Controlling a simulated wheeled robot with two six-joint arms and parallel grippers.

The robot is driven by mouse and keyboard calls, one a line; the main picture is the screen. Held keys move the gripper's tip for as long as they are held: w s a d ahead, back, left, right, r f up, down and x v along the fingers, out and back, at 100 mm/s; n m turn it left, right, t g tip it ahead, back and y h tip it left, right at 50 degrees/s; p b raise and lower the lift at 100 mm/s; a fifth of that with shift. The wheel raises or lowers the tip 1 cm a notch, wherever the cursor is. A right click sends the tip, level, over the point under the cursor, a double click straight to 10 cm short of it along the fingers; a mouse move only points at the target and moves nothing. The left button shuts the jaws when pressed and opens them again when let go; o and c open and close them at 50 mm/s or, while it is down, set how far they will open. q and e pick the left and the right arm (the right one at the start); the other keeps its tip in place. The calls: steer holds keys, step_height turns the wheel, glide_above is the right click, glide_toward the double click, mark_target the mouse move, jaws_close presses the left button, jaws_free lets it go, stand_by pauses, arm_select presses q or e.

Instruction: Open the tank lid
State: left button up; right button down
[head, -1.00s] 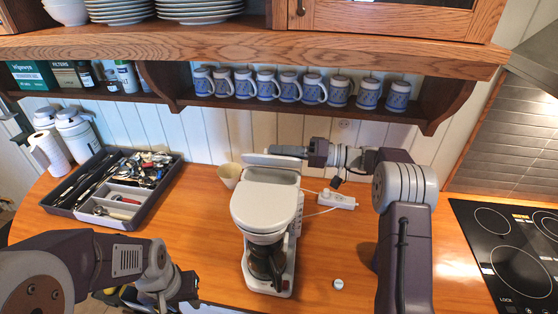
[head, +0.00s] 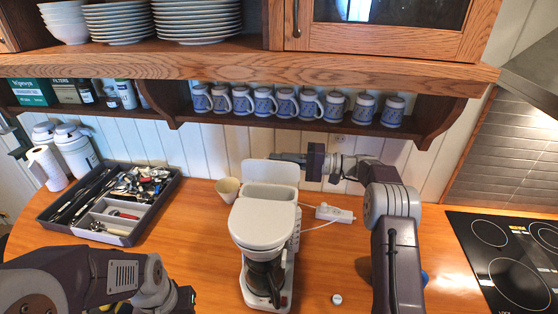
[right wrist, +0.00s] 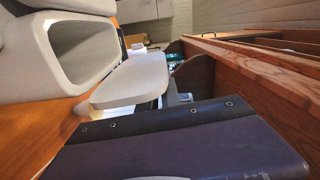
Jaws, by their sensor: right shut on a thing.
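The white coffee maker (head: 263,225) stands on the wooden counter. Its tank lid (head: 270,173) stands raised at the back, and the tank (head: 269,194) is open in front of it. My right gripper (head: 280,157) is shut on the lid at its upper edge, coming from the right. In the right wrist view the lid (right wrist: 130,80) lies beside the open tank (right wrist: 85,48), with a dark gripper finger (right wrist: 180,140) close below it. My left gripper (head: 188,300) is low at the left, partly cut off, and its jaws do not show clearly.
A utensil tray (head: 118,236) is at the left, and a beige cup (head: 227,190) stands beside the tank. A power strip (head: 335,214) and a small white round thing (head: 337,299) lie to the right. Mugs hang or stand along the shelf (head: 300,125) above. A cooktop (head: 505,260) is far right.

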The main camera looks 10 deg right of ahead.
steer(key=shift+r, duration=0.15)
steer(key=c, duration=1.5)
jaws_free()
steer(key=shift+d, duration=0.1)
steer(key=shift+c, duration=0.2)
steer(key=b+v, duration=0.3)
steer(key=v, duration=0.6)
steer(key=shift+b, duration=0.3)
